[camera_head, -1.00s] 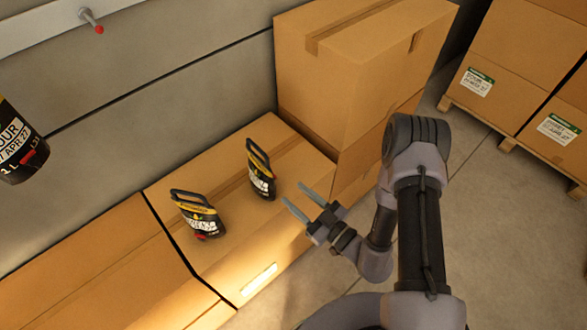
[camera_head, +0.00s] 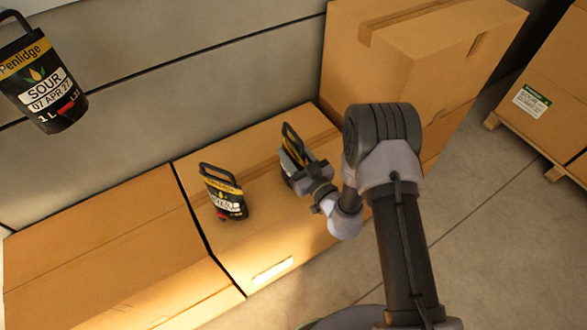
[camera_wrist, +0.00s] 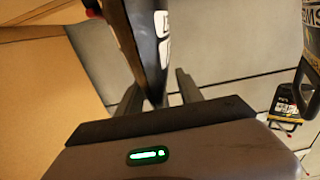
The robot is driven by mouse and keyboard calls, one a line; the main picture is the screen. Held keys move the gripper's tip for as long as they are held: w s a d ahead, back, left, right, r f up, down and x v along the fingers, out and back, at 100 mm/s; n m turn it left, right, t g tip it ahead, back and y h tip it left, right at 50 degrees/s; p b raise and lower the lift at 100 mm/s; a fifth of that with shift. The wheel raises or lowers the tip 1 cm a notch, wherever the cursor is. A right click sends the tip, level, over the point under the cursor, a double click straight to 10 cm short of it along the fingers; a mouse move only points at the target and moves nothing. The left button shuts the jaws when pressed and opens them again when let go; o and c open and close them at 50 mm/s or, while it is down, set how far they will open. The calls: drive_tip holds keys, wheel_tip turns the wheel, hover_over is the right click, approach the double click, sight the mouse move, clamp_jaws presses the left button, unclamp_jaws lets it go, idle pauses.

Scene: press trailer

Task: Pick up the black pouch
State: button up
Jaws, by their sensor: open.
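Several black pouches with yellow bands, white labels and loop handles are in view. One black pouch (camera_head: 293,146) stands on a cardboard box, partly hidden by my gripper (camera_head: 294,166). My gripper is open, its fingers reaching to this pouch. In the wrist view the same pouch (camera_wrist: 148,35) rises between the two open fingers (camera_wrist: 156,88); whether they touch it I cannot tell. A second pouch (camera_head: 223,192) stands to the left on the same box. A third pouch (camera_head: 42,80), labelled SOUR, shows large at the top left, near the camera.
The pouches' box (camera_head: 262,218) adjoins another closed box (camera_head: 110,250) at left. A taller box (camera_head: 400,75) stands behind and right of my gripper. A grey wall (camera_head: 190,60) runs behind. Boxes on a pallet are at far right, with clear floor (camera_head: 470,225) between.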

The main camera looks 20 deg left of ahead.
clamp_jaws()
drive_tip(key=shift+r, duration=0.1)
idle(1.3)
